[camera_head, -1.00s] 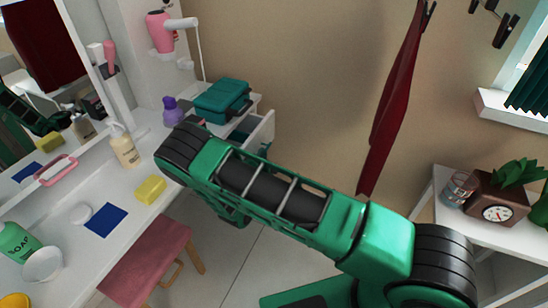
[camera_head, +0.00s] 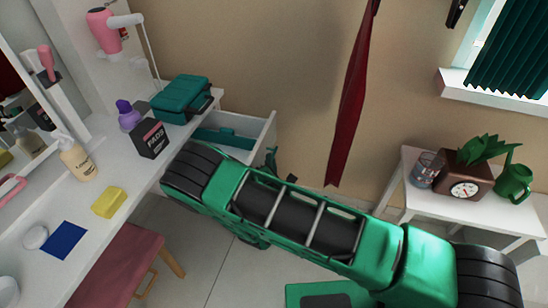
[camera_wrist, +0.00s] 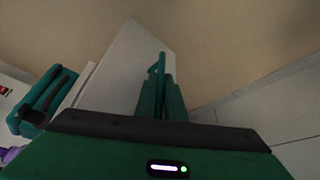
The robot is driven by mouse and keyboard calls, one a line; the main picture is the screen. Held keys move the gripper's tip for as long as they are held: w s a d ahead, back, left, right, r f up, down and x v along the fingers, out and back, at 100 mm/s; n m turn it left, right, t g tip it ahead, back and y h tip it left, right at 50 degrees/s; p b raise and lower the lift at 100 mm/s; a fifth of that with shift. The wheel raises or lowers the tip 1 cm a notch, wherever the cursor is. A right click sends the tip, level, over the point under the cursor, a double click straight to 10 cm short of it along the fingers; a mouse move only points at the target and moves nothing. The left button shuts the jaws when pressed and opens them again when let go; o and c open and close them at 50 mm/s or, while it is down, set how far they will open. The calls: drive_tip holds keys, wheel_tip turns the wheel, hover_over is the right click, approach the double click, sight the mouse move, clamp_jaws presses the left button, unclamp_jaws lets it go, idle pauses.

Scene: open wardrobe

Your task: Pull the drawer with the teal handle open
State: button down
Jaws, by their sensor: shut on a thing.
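The white drawer (camera_head: 262,135) under the right end of the vanity top stands pulled out, with something teal (camera_head: 222,138) lying inside. In the wrist view the white drawer panel (camera_wrist: 118,70) runs up the middle, with the teal handle (camera_wrist: 157,66) at its right side. My gripper (camera_wrist: 166,88) is shut on this handle; its fingers partly hide it. In the head view my gripper (camera_head: 271,160) shows only in part beside the drawer front, behind my green arm, and the handle is hard to make out there.
A teal case (camera_head: 181,98), a black box (camera_head: 149,139) and a purple bottle (camera_head: 128,115) stand on the vanity top (camera_head: 150,172). A pink stool (camera_head: 115,262) is below. A red cloth (camera_head: 350,100) hangs at the wall. A white side table (camera_head: 420,203) stands right.

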drive_tip(key=shift+s+d, duration=0.2)
drive_tip(key=shift+d, duration=0.1)
drive_tip(key=c, duration=1.8)
unclamp_jaws()
drive_tip(key=shift+c, duration=0.2)
drive_tip(key=v, duration=1)
drive_tip(key=shift+s, duration=0.3)
